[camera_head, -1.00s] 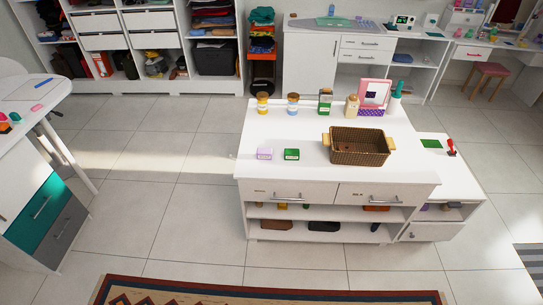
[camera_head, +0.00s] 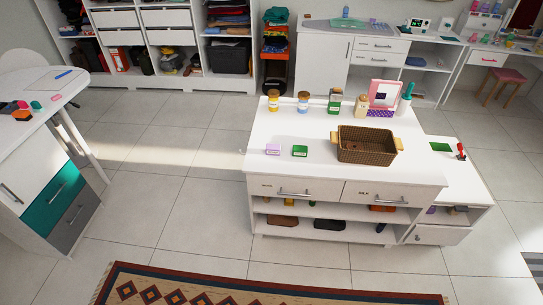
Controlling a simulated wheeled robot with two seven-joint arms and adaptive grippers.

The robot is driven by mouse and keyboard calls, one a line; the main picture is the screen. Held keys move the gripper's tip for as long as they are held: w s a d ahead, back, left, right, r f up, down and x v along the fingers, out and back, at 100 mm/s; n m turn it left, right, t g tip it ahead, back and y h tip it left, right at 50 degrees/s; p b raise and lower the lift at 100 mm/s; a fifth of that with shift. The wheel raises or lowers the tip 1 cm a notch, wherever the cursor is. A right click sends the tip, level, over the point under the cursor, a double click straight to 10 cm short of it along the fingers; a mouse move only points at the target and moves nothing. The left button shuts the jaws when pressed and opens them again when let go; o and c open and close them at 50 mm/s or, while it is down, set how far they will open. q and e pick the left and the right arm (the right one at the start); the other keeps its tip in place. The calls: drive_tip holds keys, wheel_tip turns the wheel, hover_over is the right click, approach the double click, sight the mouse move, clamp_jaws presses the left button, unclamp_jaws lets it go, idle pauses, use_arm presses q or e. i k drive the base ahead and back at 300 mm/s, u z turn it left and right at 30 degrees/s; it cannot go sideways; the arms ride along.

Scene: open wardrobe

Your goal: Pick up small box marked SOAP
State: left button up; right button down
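Two small boxes stand near the front left of the white island's top (camera_head: 300,168) in the head view. One is a purple and white box (camera_head: 273,149); the other is a green box (camera_head: 300,151) just to its right. Their markings are too small to read, so I cannot tell which one says SOAP. They stand apart from each other, left of the brown basket. Neither of my grippers is in view.
A brown woven basket (camera_head: 367,155) sits right of the boxes. Several jars and bottles (camera_head: 303,103) and a pink-framed mirror (camera_head: 383,95) stand behind. A patterned rug (camera_head: 270,290) lies in front. A white desk with drawers (camera_head: 45,190) stands left; tiled floor (camera_head: 180,190) is clear between.

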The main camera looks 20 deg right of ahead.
sight(270, 149)
drive_tip(key=u, duration=0.25)
drive_tip(key=k, duration=0.3)
drive_tip(key=z, duration=1.5)
drive_tip(key=i, duration=0.65)
drive_tip(key=z, duration=0.7)
drive_tip(key=i, duration=0.8)
drive_tip(key=u, duration=0.65)
drive_tip(key=i, duration=0.75)
drive_tip(key=u, duration=0.65)
